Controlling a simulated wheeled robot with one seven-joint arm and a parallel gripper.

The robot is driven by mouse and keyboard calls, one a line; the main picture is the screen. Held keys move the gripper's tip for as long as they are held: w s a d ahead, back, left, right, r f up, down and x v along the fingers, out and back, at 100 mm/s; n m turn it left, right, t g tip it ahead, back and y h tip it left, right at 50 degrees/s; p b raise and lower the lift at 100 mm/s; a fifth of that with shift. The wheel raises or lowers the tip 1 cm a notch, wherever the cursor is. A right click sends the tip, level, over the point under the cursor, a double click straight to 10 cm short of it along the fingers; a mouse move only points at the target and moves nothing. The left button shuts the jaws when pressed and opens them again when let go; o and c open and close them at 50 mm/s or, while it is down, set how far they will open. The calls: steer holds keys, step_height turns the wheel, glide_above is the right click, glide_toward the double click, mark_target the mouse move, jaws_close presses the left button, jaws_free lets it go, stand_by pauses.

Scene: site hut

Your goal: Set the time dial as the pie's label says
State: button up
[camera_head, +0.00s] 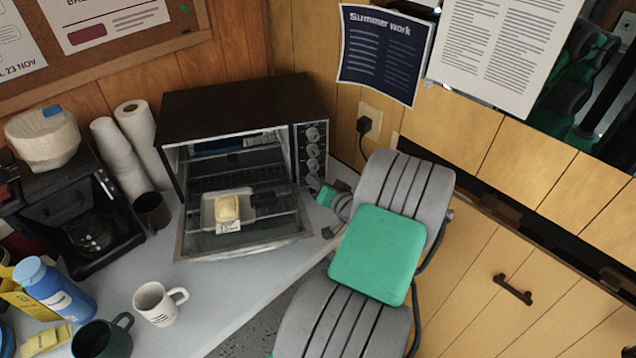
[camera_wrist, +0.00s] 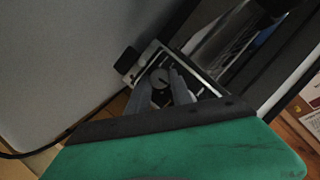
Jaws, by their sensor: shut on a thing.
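The dark toaster oven (camera_head: 235,98) stands on the counter with its glass door down. The pie (camera_head: 227,207) sits in a tray (camera_head: 208,214) over the open door. A small white label (camera_head: 229,227) is at its front; its print is too small to read. Round dials run down the oven's right-hand panel (camera_head: 297,150). My gripper (camera_head: 313,184) is at the lowest part of this panel. In the wrist view, my gripper (camera_wrist: 161,80) is shut on a round dial (camera_wrist: 160,76), one finger on each side. The dial's markings are unreadable.
A coffee maker (camera_head: 95,225), paper rolls (camera_head: 135,128) and a dark mug (camera_head: 152,212) stand left of the oven. A white mug (camera_head: 155,303), dark green mug (camera_head: 100,340) and blue bottle (camera_head: 50,285) are nearer. A wall socket (camera_head: 372,122) is right of the oven.

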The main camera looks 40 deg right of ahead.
jaws_close()
steer(key=shift+f+b, duration=0.3)
steer(key=shift+b, duration=0.2)
steer(key=shift+d+m+t+b, duration=0.1)
steer(key=shift+m+t+b, duration=0.2)
steer(key=shift+m+b, duration=0.15)
steer(key=shift+r, duration=0.25)
steer(key=o, duration=0.9)
jaws_free()
